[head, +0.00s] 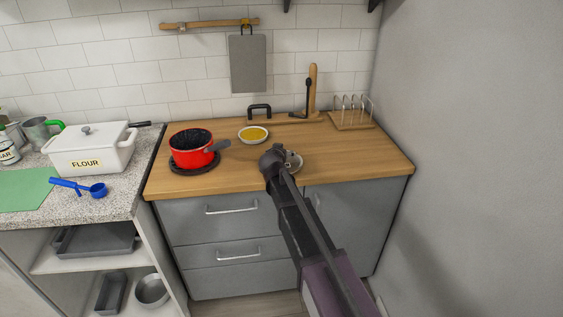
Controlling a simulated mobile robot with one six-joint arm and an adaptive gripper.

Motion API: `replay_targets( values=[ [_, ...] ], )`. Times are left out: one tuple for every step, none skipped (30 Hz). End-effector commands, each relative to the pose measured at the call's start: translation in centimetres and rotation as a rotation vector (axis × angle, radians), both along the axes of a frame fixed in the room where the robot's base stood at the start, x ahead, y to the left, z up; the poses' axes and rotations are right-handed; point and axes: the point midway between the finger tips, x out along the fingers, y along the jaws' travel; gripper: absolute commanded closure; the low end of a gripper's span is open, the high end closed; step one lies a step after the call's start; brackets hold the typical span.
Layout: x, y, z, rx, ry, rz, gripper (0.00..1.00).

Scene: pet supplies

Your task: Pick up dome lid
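A small round grey metallic thing (294,159), which looks like the dome lid, sits on the wooden counter (360,160) near its front edge. My arm reaches in from the lower right and covers part of it. My gripper (271,160) is at the left side of this thing, seen from behind. Its fingers are hidden, so I cannot tell whether they are open or shut, or whether they touch it.
A red pot (191,151) stands on a dark trivet to the left. A bowl with yellow contents (253,134) is behind my gripper. A toast rack (353,112) stands at the back right. A white flour container (92,153) and a blue scoop (97,190) are far left. The right front counter is clear.

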Motion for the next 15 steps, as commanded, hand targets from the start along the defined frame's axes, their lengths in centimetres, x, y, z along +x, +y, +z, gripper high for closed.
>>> replay_targets(
  values=[
    [0.00, 0.00, 0.00, 0.000, 0.000, 0.000, 0.04],
    [0.00, 0.00, 0.00, 0.000, 0.000, 0.000, 0.04],
    [0.00, 0.00, 0.00, 0.000, 0.000, 0.000, 0.04],
    [0.00, 0.00, 0.00, 0.000, 0.000, 0.000, 0.13],
    [-0.01, 0.01, 0.00, 0.000, 0.000, 0.000, 0.22],
    [-0.01, 0.01, 0.00, 0.000, 0.000, 0.000, 0.34],
    [-0.01, 0.01, 0.00, 0.000, 0.000, 0.000, 0.43],
    [-0.01, 0.01, 0.00, 0.000, 0.000, 0.000, 0.52],
    [-0.01, 0.00, 0.00, 0.000, 0.000, 0.000, 0.64],
    [-0.01, 0.00, -0.01, 0.000, 0.000, 0.000, 0.72],
    [0.00, 0.00, -0.01, 0.000, 0.000, 0.000, 0.81],
    [0.00, 0.00, -0.01, 0.000, 0.000, 0.000, 0.93],
    [0.00, 0.00, -0.01, 0.000, 0.000, 0.000, 1.00],
    [0.00, 0.00, -0.01, 0.000, 0.000, 0.000, 1.00],
    [0.00, 0.00, 0.01, 0.000, 0.000, 0.000, 1.00]
  ],
)
